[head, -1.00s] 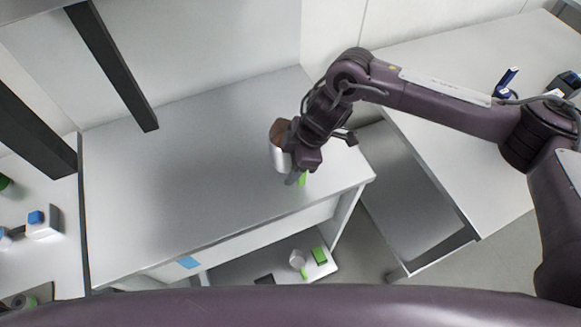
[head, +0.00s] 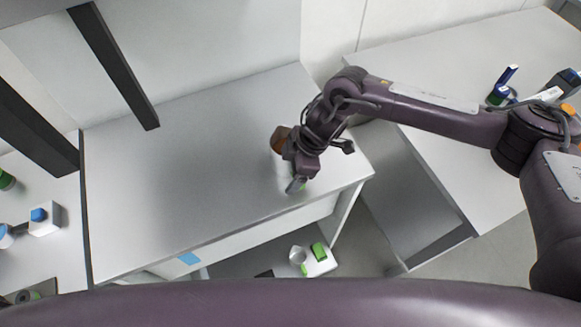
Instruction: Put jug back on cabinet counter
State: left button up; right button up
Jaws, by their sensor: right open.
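The jug (head: 278,143), with a brown inside, a white body and a bit of green low on its right side, stands on the grey-white cabinet counter (head: 180,170), near its right end. My right gripper (head: 297,184) is open at the jug's right side and hides much of it. I cannot tell whether the fingers touch the jug. My left gripper is not in view.
A lower shelf holds a pale cup (head: 298,256) and a green block (head: 319,251). A side table (head: 480,110) with small items stands at right. Dark posts (head: 115,65) rise at left. The counter's middle is clear.

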jog(key=b+v, duration=0.3)
jog(key=v, duration=0.9)
jog(key=shift+r, duration=0.1)
